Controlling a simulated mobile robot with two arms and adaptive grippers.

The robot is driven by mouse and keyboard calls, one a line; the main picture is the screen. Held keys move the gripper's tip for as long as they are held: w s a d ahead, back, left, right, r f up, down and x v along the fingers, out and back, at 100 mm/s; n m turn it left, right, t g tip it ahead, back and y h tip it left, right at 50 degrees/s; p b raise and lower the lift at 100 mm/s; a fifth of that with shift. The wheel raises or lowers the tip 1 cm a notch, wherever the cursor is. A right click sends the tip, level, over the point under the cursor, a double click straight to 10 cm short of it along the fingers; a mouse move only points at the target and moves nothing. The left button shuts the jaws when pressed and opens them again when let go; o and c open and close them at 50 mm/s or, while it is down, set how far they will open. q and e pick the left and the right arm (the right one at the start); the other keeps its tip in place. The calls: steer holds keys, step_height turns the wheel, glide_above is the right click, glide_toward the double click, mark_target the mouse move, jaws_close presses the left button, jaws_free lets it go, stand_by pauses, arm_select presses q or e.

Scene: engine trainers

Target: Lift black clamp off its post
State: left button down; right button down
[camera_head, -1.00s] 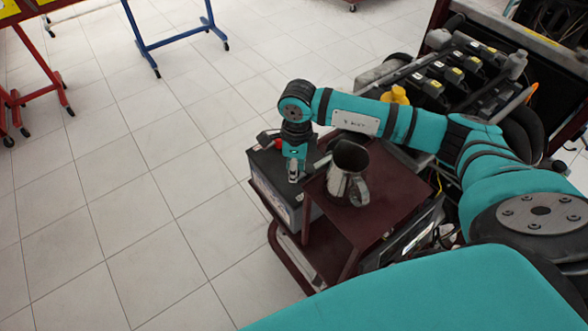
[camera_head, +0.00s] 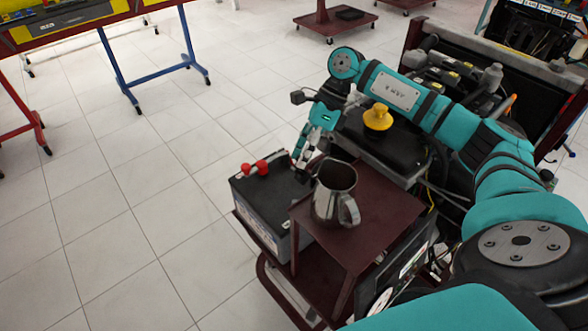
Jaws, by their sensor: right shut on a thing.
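The battery (camera_head: 268,205) is a dark box with a grey lower part, standing on the cart's lower left shelf. A red clamp (camera_head: 256,167) sits on its top toward the left. My right gripper (camera_head: 301,164) points down over the battery's right end, close beside the metal jug. It is shut on the black clamp (camera_head: 299,175), which is small, dark and mostly hidden by the fingers. The post is hidden, so I cannot tell whether the clamp still touches it. My left gripper is not in view.
A steel jug (camera_head: 334,196) stands on the dark red cart top (camera_head: 385,207), right beside the right gripper. A yellow-capped part (camera_head: 378,117) and an engine trainer stand behind, under my right arm.

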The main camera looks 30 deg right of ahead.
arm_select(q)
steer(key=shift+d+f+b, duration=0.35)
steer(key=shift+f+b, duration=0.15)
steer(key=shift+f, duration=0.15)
arm_select(e)
steer(key=shift+w+d+r, duration=0.1)
steer(key=shift+d+r, duration=0.05)
steer(key=shift+d, duration=1.1)
steer(key=shift+w+d+r, duration=0.1)
steer(key=shift+d, duration=1.1)
steer(key=c, duration=1.5)
jaws_free()
steer(key=shift+c, duration=0.2)
steer(key=o, duration=0.5)
steer(key=shift+d+f, duration=0.15)
steer(key=shift+d, duration=0.3)
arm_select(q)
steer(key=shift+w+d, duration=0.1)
arm_select(e)
steer(key=v, duration=1.2)
steer(key=shift+w+a, duration=0.15)
steer(key=shift+a, duration=0.2)
